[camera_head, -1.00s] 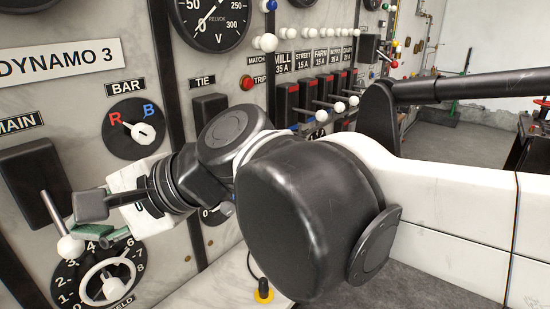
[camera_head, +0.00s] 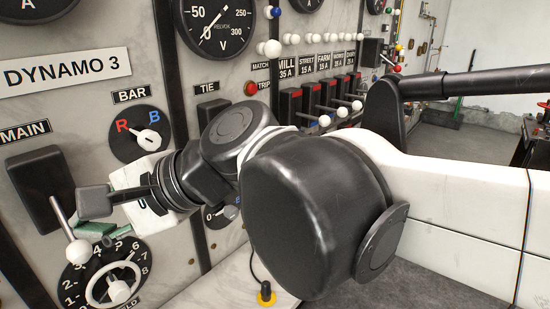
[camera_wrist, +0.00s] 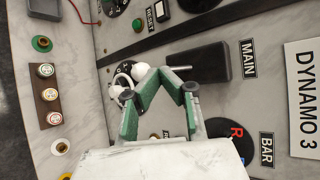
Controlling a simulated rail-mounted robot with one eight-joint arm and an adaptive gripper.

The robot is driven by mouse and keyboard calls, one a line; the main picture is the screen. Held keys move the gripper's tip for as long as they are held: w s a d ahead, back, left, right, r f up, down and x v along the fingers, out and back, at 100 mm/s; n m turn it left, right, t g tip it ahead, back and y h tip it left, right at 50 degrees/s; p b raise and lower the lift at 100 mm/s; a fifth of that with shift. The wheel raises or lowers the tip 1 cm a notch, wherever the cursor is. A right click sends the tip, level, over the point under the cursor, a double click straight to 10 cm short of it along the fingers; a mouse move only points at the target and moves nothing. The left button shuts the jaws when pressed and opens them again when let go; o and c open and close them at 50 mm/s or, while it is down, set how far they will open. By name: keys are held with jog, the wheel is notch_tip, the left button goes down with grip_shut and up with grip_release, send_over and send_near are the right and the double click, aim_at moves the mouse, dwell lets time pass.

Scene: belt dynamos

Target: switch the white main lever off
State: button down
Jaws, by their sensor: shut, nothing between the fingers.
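The white main lever is a metal rod with a white ball knob (camera_head: 78,252). It sticks out and down from a dark block (camera_head: 38,188) under the MAIN label. My gripper (camera_head: 92,230) is close beside the knob, on its right in the head view. In the wrist view my gripper (camera_wrist: 172,84) has its green-padded fingers shut together with nothing between them. The white knob (camera_wrist: 140,72) shows just beyond the fingertips there, next to the lever's dark block (camera_wrist: 208,62). I cannot tell whether the fingers touch the rod or knob.
The FIELD dial (camera_head: 105,280) with its white handwheel lies right below the lever. The BAR selector (camera_head: 140,132) is up and right. A row of feeder switches (camera_head: 320,100) is farther right. A yellow-based plug (camera_head: 266,292) stands on the ledge below.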

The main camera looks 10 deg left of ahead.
jog(key=w+d+r, duration=0.1)
jog(key=d+r, duration=0.1)
jog(key=d, duration=1.1)
jog(key=shift+w+d+r, duration=0.2)
jog(key=shift+w+r, duration=0.15)
jog(key=shift+w, duration=0.05)
jog(key=w+d+f+t+h+b, duration=0.1)
jog(key=w+d+f+t+h, duration=0.25)
jog(key=w+d+f, duration=0.55)
jog(key=w+d+f+t+h+b, duration=0.1)
jog(key=d+f+t+h, duration=0.1)
jog(key=d+f, duration=0.3)
jog(key=d+f+n+t+h+b, duration=0.1)
jog(key=d+f+h, duration=0.3)
jog(key=d, duration=1)
jog(key=w+d+f+t+h+b, duration=0.1)
jog(key=d+f+t+h, duration=0.2)
jog(key=d+f, duration=0.4)
jog(key=d, duration=0.3)
jog(key=shift+w+f, duration=0.35)
jog(key=shift+a, duration=0.1)
